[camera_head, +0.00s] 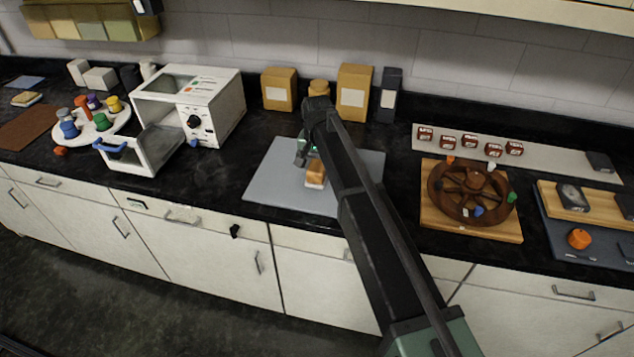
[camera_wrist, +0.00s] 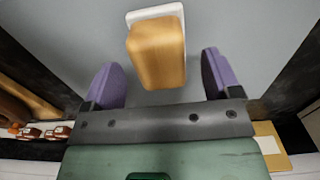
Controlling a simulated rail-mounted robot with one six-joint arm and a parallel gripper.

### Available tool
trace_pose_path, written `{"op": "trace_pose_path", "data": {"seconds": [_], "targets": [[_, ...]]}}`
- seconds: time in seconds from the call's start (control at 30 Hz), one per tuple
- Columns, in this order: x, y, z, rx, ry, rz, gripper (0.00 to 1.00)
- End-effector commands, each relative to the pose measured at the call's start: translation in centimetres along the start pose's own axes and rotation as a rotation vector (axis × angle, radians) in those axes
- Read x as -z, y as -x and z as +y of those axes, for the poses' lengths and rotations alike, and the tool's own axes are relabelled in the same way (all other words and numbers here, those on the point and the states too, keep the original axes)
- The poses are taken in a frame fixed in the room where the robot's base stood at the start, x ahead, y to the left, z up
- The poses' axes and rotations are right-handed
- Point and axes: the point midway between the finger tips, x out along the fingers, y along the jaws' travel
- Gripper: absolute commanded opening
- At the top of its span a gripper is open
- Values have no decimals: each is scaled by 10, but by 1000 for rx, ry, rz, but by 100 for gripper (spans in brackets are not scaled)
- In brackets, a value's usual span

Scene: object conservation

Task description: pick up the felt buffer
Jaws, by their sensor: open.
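The felt buffer, a tan wooden block with a white pad on one end, lies on the grey mat (camera_head: 270,180) in the head view (camera_head: 315,170). In the wrist view the felt buffer (camera_wrist: 157,50) is just ahead of and partly between the two purple fingers. My gripper (camera_wrist: 160,68) is open, with a gap on both sides of the block and no contact visible. In the head view my gripper (camera_head: 306,152) is close by the block, partly hidden by my arm.
An open-doored white appliance (camera_head: 190,105) stands left of the mat. Boxes (camera_head: 279,90) line the wall behind. A wooden wheel on a board (camera_head: 471,192) is to the right. The mat around the block is clear.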

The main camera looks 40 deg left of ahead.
Motion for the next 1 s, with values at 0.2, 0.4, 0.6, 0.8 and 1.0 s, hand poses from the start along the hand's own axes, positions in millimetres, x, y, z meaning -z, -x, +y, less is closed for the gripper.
{"op": "trace_pose_path", "data": {"seconds": [0.2, 0.4, 0.6, 0.8, 1.0], "targets": [[0, -15, 0, 0, 0, 0, 83], [0, -15, 0, 0, 0, 0, 66], [0, -15, 0, 0, 0, 0, 36], [0, -15, 0, 0, 0, 0, 23], [0, -9, 0, 0, 0, 0, 23]]}}
